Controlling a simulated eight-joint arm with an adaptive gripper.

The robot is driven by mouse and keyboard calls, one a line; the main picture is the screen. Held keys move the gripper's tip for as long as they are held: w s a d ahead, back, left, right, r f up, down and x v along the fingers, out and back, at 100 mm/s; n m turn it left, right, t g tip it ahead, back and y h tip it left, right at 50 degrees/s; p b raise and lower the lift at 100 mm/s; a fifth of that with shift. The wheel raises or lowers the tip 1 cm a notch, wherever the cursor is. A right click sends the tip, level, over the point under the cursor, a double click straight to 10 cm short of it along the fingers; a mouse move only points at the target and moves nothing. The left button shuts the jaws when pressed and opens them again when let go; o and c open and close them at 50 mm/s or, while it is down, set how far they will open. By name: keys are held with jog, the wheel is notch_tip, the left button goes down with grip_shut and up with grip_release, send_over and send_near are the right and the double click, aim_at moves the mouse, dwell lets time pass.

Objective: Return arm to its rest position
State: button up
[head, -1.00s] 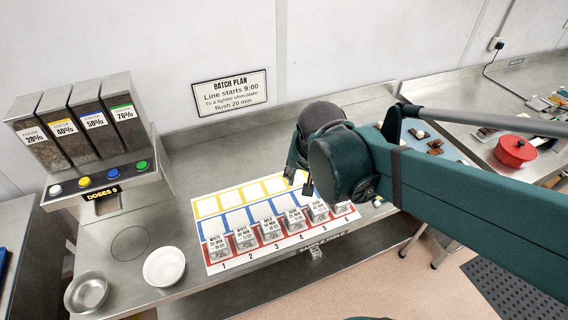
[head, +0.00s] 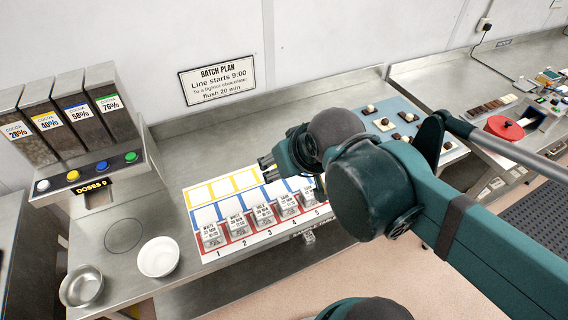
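My gripper (head: 266,163) is at the end of my dark green arm, over the upper right part of the coloured planning mat (head: 205,194). It points left and its finger ends look apart, but they are small and I see nothing held between them. Several labelled clear blocks, such as the leftmost one (head: 212,236), stand in the bottom row of the mat above numbers 1 to 5. My arm hides the mat's right end.
A cocoa dispenser (head: 90,165) with coloured buttons stands left. A white bowl (head: 158,257) and a metal bowl (head: 82,287) sit at the bench front. A sign (head: 217,80) hangs on the wall.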

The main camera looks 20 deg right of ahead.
notch_tip(320, 180, down, 5)
jog(key=b, duration=0.4)
jog(key=shift+r+b, duration=0.15)
jog(key=shift+b, duration=0.2)
dwell(1.1)
